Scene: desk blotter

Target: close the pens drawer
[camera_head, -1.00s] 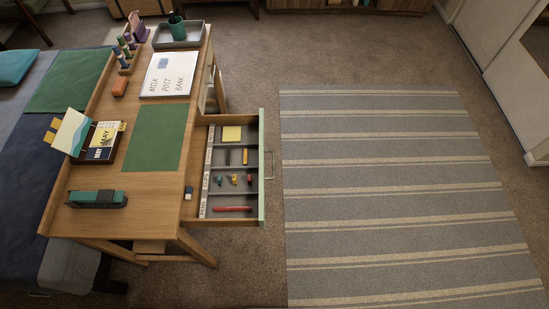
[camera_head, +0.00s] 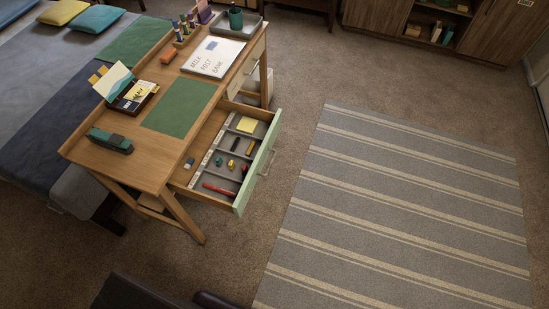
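The pens drawer (camera_head: 208,170) is pulled well out of the right side of the wooden desk (camera_head: 147,165). Its pale green front panel (camera_head: 257,167) carries a metal bar handle (camera_head: 268,162) facing right. Inside, grey compartments hold a yellow note pad (camera_head: 247,124), dark stick-like items, several small coloured pieces and a red pen-like item (camera_head: 218,189). Labels run along the inner left edge, too small to read. My gripper is not in view.
A striped rug (camera_head: 400,205) lies right of the drawer, with bare carpet between. A splayed desk leg (camera_head: 184,217) stands below the drawer. Dark furniture-like shapes (camera_head: 150,292) show at the bottom edge. A bed (camera_head: 60,90) is at the left, a cabinet (camera_head: 445,30) at the back.

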